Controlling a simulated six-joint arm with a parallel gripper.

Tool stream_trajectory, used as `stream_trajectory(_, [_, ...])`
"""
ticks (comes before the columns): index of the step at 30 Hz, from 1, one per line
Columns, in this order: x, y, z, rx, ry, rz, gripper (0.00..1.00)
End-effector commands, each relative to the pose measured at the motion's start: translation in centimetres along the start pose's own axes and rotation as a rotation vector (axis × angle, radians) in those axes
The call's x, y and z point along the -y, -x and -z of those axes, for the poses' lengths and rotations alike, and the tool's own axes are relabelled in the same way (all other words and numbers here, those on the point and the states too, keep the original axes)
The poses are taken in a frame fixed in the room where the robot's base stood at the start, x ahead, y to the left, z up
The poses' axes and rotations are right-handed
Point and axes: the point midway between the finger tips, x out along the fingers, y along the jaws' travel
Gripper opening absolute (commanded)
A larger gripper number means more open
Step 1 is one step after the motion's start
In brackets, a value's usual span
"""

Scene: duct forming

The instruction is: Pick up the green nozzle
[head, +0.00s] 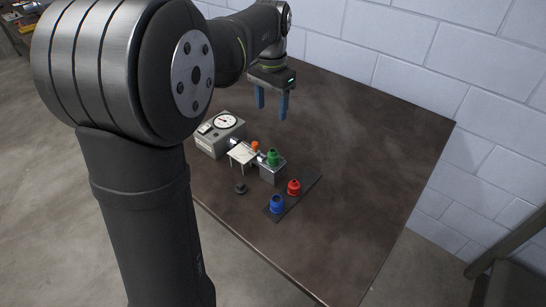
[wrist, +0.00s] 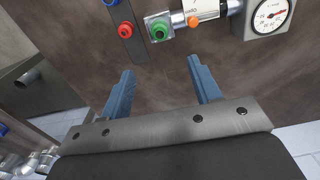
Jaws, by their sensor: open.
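The green nozzle (head: 273,157) stands upright on a grey metal block (head: 272,173) in the middle of the station on the table. In the wrist view the green nozzle (wrist: 160,30) is near the top, seen from above. My gripper (head: 272,104) is open and empty, held above the table behind the station and apart from the nozzle. In the wrist view the two blue fingers of my gripper (wrist: 162,78) are spread over bare table, with the nozzle beyond their tips.
A red nozzle (head: 294,187) and a blue nozzle (head: 277,204) stand on a dark strip (head: 309,185) in front. The table's right side (head: 370,170) is clear.

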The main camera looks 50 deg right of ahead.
Motion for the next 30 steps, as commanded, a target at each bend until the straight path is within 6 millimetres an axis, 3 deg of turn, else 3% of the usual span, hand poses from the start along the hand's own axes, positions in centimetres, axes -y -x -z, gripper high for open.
stream_trajectory(4, [-0.2, 0.6, -0.1, 0.003, -0.155, -0.003, 0.57])
stream_trajectory(9, [-0.2, 0.1, -0.2, 0.007, -0.211, -0.006, 0.57])
stream_trajectory(24, [-0.3, -9.9, -0.2, 0.009, -0.21, -0.007, 0.57])
stream_trajectory(30, [-0.2, -11.5, -0.2, 0.005, -0.21, -0.005, 0.57])
